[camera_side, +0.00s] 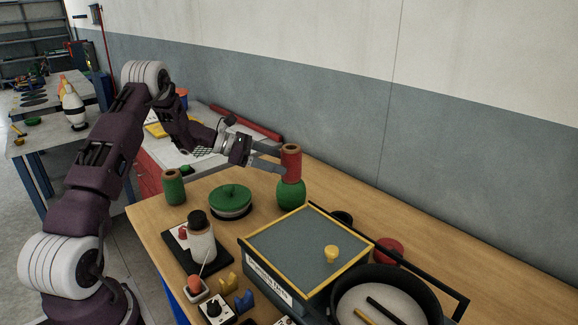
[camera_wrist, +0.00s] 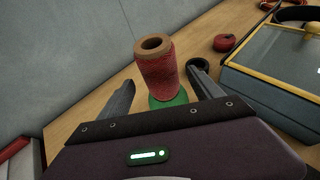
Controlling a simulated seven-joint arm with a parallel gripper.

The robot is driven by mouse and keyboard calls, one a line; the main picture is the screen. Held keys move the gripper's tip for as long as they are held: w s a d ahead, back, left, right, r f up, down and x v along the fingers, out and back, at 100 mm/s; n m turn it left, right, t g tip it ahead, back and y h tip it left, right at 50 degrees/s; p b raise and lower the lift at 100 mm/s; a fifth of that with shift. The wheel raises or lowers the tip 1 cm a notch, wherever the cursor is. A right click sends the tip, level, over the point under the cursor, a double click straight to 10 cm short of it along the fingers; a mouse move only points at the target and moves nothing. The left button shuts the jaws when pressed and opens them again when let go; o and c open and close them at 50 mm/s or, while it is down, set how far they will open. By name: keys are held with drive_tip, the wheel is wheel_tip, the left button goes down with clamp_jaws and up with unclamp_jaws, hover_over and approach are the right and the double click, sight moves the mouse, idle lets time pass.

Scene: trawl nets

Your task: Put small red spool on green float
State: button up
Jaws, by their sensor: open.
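The small red spool (camera_side: 291,161) stands upright on top of the green float (camera_side: 290,193) near the back edge of the wooden table. In the wrist view the red spool (camera_wrist: 159,70) sits between my fingers, with part of the green float (camera_wrist: 168,102) showing beneath it. My gripper (camera_side: 283,165) reaches in from the left at the height of the spool. Its fingers (camera_wrist: 158,80) are spread apart with a gap on both sides of the spool, so it holds nothing.
A green spool (camera_side: 174,188) and a round green-lidded container (camera_side: 231,200) stand to the left. A grey-topped case with yellow trim (camera_side: 300,245) and a dark pot (camera_side: 440,302) are in front at the right. A wall (camera_side: 420,140) runs behind the table.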

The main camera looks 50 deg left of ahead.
drive_tip(key=v, duration=0.7)
drive_tip(key=s+d+r+m+g, duration=0.2)
drive_tip(key=d+r+m, duration=0.2)
drive_tip(key=d, duration=0.3)
drive_tip(key=s+d+r+m+g, duration=0.1)
drive_tip(key=d+r+m+g, duration=0.1)
drive_tip(key=d+r+m, duration=0.3)
drive_tip(key=s+d+r+m+g+y, duration=0.3)
drive_tip(key=s+d+m, duration=0.4)
drive_tip(key=s+d, duration=0.55)
drive_tip(key=s+d+m+t+y, duration=0.1)
drive_tip(key=s+m+y, duration=0.1)
drive_tip(key=s+m, duration=0.4)
drive_tip(key=s+d+f+m+y, duration=0.1)
drive_tip(key=s+m+y, duration=0.2)
drive_tip(key=s+m, duration=0.3)
drive_tip(key=s, duration=0.4)
drive_tip(key=shift+d+f+t, duration=0.15)
drive_tip(key=shift+d+t, duration=0.15)
drive_tip(key=shift+t, duration=0.1)
